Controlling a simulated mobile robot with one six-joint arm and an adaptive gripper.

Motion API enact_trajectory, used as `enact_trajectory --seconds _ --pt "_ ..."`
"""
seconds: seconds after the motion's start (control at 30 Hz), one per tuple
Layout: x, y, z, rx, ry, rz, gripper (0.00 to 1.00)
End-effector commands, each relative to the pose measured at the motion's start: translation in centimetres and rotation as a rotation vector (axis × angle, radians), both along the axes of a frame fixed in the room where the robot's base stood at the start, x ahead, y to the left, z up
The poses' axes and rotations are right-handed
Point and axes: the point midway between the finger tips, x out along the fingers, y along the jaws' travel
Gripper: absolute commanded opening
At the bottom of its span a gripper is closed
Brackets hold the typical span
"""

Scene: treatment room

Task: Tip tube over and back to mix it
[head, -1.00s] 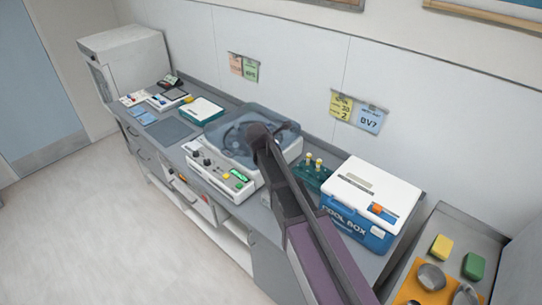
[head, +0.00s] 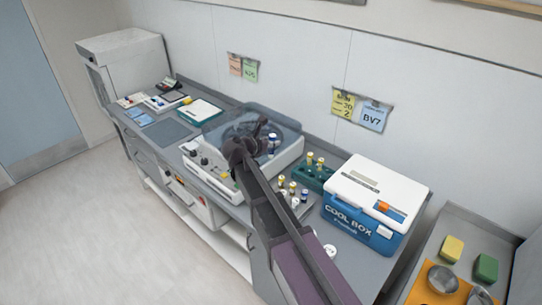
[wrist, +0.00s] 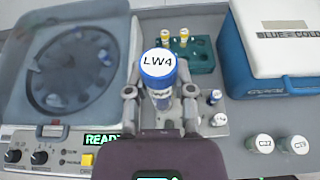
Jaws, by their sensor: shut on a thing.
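A tube with a blue rim and a white cap top marked LW4 (wrist: 158,64) is between the two fingers of my gripper (wrist: 160,95) in the wrist view. The gripper is shut on the tube's body, below the cap. In the head view the tube (head: 273,142) shows its blue cap uppermost and looks about upright beside my gripper (head: 264,130). It is held in front of the centrifuge's right part as seen there. The tube's lower end is not clear in either view.
The centrifuge (head: 200,160) has a clear lid and a READY display. A green rack (wrist: 186,52) holds yellow-capped tubes. A metal plate (wrist: 211,112) carries small tubes. The cool box (head: 365,205) stands to the right. Two white-topped tubes (wrist: 264,144) (wrist: 297,147) stand at the near right.

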Motion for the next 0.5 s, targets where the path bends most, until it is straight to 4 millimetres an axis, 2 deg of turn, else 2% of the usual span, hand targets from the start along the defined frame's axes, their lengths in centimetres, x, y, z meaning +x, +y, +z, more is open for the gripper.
enact_trajectory --seconds 0.2,0.5 --pt "0.0 0.04 -0.04 -0.065 -0.019 0.001 0.03" --pt "-0.01 0.01 0.1 -0.062 -0.018 0.0 0.03"
